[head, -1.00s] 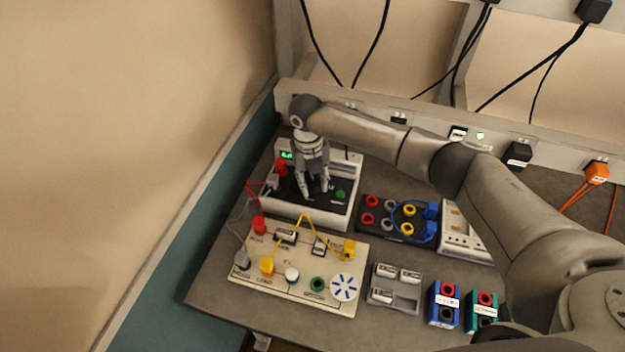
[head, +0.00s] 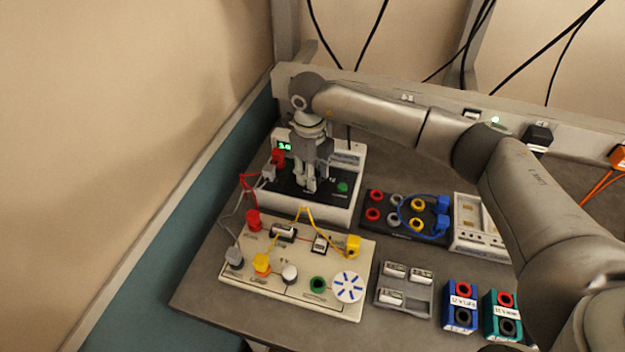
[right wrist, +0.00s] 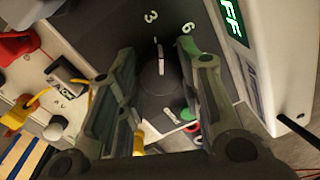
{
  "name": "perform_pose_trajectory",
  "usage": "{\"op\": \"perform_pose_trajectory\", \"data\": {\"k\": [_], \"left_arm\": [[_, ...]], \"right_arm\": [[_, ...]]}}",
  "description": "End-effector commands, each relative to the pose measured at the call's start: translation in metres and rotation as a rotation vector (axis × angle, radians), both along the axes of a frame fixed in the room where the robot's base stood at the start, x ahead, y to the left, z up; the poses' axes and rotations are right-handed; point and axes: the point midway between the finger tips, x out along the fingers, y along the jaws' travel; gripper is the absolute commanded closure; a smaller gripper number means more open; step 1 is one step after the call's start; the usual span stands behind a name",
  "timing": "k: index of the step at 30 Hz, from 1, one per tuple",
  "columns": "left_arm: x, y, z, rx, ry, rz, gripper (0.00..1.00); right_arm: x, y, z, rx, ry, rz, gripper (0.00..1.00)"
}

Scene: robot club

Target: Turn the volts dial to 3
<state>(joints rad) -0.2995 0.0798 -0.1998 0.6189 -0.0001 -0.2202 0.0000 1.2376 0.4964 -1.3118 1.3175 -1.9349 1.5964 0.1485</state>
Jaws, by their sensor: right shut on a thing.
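The power supply (head: 330,211) is a white box with a dark sloped top, at the back left of the bench. Its volts dial (right wrist: 161,85) is a dark round knob with a white pointer line, seen in the right wrist view. The line points up, close to the printed 3 (right wrist: 150,18) and left of the 6 (right wrist: 187,28). My right gripper (head: 306,189) points down over the panel, its fingers shut on the dial, one at each side in the right wrist view (right wrist: 157,62). In the head view it hides the dial. My left gripper is out of view.
Red and grey leads run to the cream circuit board (head: 320,300) in front. A dark socket board (head: 385,226) and a battery tray (head: 408,309) stand to the right.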

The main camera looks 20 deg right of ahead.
Motion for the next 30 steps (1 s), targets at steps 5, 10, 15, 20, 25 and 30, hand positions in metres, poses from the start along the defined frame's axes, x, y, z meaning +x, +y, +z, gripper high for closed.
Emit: {"op": "perform_pose_trajectory", "data": {"k": [5,10,15,20,25,30], "left_arm": [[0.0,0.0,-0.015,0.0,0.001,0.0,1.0],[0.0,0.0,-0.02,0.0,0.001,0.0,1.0],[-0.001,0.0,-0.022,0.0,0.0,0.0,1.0],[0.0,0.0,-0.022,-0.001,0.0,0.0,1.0],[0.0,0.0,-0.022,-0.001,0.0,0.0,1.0],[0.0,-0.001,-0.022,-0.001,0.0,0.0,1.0]], "right_arm": [[0.001,0.0,-0.002,0.001,-0.004,0.09,0.91],[0.0,0.0,0.0,0.001,-0.003,0.142,0.91],[0.0,0.0,0.001,0.002,-0.002,0.162,0.91],[0.0,0.0,0.001,0.001,-0.002,0.167,0.91],[0.0,0.0,0.001,0.001,-0.002,0.166,0.91],[0.0,0.0,0.001,0.001,-0.002,0.166,0.5]]}}
